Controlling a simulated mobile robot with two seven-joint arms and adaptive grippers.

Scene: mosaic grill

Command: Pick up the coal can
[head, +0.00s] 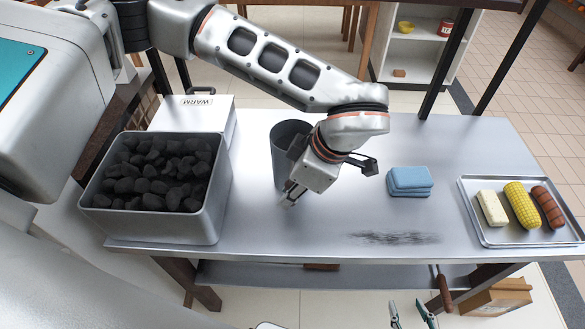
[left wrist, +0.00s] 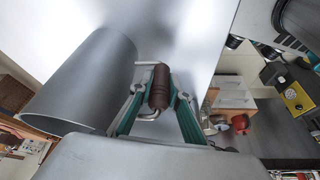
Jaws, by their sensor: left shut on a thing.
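The coal can (head: 291,140) is a dark grey open cylinder standing upright on the metal table, between the coal bin and the blue cloth. In the left wrist view the can (left wrist: 85,80) is at the left, with a brown grip on a metal handle (left wrist: 159,92) beside it. My left gripper (head: 291,194) is at the can's near side, partly hidden by its own wrist. In the left wrist view its green-padded fingers (left wrist: 160,98) are shut on the brown handle. My right gripper (head: 411,314) shows at the bottom edge, below the table's front, its fingers apart and empty.
A metal bin full of coal (head: 212,215) stands left of the can, with a white WARM box (head: 215,121) behind it. A folded blue cloth (head: 409,182) and a food tray (head: 510,237) are to the right. A black smudge (head: 395,238) marks the table front.

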